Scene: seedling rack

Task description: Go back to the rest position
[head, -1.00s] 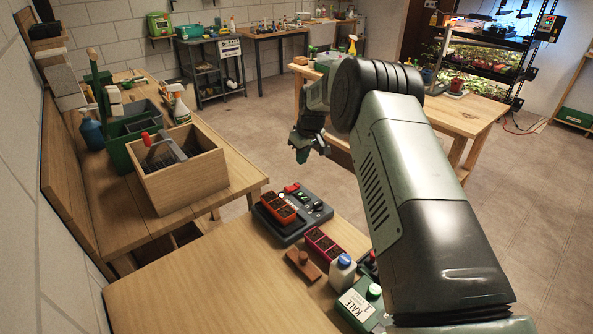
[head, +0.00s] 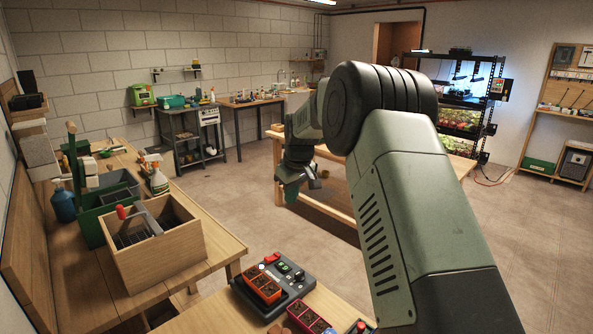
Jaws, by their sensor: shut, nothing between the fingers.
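My gripper (head: 294,198) hangs at the end of my arm, left of the big arm link, in the middle of the head view. It points down over the floor gap, beyond the near table. It is shut and holds nothing that I can see. It is clear of every surface. The large link of my arm hides much of the right side of the near table and part of the wooden table behind it.
Near table (head: 218,318) bears a dark device (head: 300,283) with an orange seedling tray (head: 262,287) on it, and a pink-red tray (head: 311,320). A wooden box (head: 165,258) stands on the left bench (head: 218,248). A lit plant rack (head: 460,95) stands behind. Open floor (head: 520,235) lies right.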

